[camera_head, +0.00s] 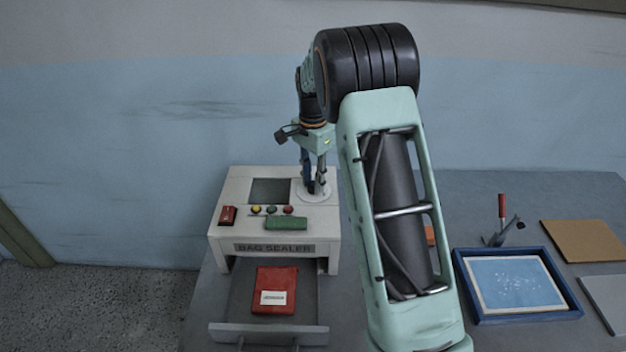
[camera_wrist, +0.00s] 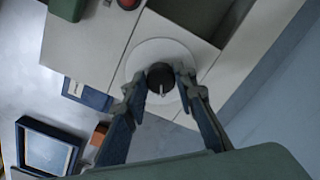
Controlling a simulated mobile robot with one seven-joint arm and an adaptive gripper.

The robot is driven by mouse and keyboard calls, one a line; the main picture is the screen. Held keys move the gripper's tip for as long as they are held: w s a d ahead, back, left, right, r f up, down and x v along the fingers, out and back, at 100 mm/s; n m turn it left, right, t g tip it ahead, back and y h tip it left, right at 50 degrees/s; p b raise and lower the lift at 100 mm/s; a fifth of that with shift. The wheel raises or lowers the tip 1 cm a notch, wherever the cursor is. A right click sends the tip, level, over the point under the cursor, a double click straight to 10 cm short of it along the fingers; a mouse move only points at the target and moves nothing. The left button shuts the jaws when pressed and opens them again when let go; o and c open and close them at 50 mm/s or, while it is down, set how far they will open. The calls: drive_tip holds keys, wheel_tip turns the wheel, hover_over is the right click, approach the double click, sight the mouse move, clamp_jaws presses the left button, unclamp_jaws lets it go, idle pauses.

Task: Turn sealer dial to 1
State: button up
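The bag sealer (camera_head: 238,190) is a cream box on the bench, with its name on the front. Its dial is a dark round knob (camera_wrist: 161,77) with a pale pointer line on a white disc (camera_wrist: 150,52), at the sealer's top right; the disc also shows in the head view (camera_head: 325,195). My gripper (camera_wrist: 160,82) points down at the dial, one finger on each side of the knob. The fingertips are at the knob's edges; whether they press on it is unclear. In the head view my gripper (camera_head: 318,190) partly hides the dial. Numbers on the disc are not legible.
The sealer top also holds a red switch (camera_head: 228,215), small coloured buttons (camera_head: 271,210) and a green block (camera_head: 286,223). Below, an open drawer (camera_head: 225,331) holds a red packet (camera_head: 275,285). A blue-framed tray (camera_head: 462,285) and a red-handled tool (camera_head: 502,208) are at right.

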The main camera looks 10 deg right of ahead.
drive_tip(key=c, duration=0.6)
drive_tip(key=shift+o, duration=0.2)
drive_tip(key=n, duration=0.5)
drive_tip(key=shift+d+n, duration=0.1)
drive_tip(key=shift+n, duration=0.3)
drive_tip(key=n, duration=0.6)
drive_tip(key=shift+b, duration=0.3)
drive_tip(key=o, duration=1.2)
drive_tip(key=shift+c, duration=0.2)
